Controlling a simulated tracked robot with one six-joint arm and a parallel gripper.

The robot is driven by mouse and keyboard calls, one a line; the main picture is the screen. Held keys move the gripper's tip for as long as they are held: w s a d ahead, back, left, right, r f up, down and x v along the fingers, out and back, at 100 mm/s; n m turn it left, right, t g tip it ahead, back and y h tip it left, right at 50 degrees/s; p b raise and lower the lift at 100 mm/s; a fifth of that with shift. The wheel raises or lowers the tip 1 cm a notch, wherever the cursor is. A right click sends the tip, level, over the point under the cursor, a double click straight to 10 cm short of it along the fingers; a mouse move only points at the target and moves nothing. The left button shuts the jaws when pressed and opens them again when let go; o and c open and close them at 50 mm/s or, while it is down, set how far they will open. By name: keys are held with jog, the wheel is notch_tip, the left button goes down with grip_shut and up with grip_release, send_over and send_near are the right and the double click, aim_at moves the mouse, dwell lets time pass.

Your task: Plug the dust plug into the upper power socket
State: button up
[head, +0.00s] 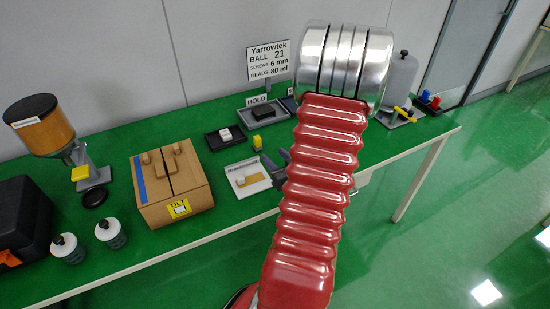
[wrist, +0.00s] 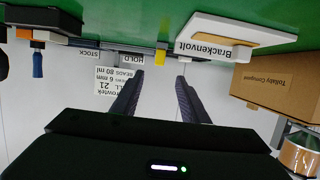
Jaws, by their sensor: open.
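I cannot pick out the dust plug or the power sockets for certain. A white board (head: 236,168) lies on the green table in the head view, left of my gripper (head: 276,168). In the wrist view, which is upside down, the board (wrist: 242,25) reads "Brackenvolt" and has a tan panel. A small white piece (head: 226,134) sits in a black tray (head: 213,143) behind it; I cannot tell what it is. My gripper (wrist: 158,80) is open and empty in the wrist view, its dark fingers apart. My red arm hides part of the table.
A brown box (head: 150,213) stands left of the board. A yellow block (head: 258,141) and a grey HOLD tray (head: 247,112) lie behind it. A sign (head: 269,61) stands at the back. A dispenser (head: 45,129) and bottles (head: 68,250) are farther left.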

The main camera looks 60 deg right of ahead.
aim_at(259, 142)
jog(key=shift+w, duration=0.1)
jog(key=x, duration=1.3)
jog(key=shift+w+d+f, duration=0.15)
jog(key=shift+w+f, duration=0.05)
jog(key=shift+w, duration=0.05)
grip_shut()
dwell(0.7)
